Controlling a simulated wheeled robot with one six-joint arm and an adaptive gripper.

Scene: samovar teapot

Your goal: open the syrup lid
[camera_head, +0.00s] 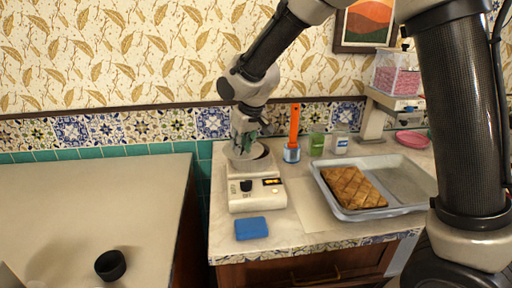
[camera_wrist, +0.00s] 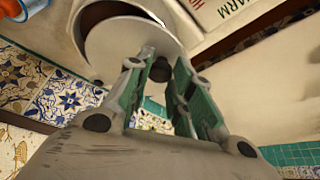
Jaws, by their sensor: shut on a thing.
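The syrup pot (camera_head: 264,164) stands on a white warmer (camera_head: 257,196) with a dark knob, at the back left of the right-hand counter. Its pale round lid (camera_wrist: 112,52) has a small dark knob (camera_wrist: 184,70). In the wrist view the lid sits shifted to one side of the pot, and part of the pot's dark brown inside (camera_wrist: 95,14) shows beyond its edge. My gripper (camera_head: 244,145) reaches down over the pot from above. Its green-padded fingers (camera_wrist: 163,72) are shut on the lid knob. I cannot tell whether the lid still touches the pot's rim.
A tray (camera_head: 336,205) holds pastry (camera_head: 353,187). A blue sponge (camera_head: 251,228) lies in front. The left counter (camera_head: 85,210) is mostly clear.

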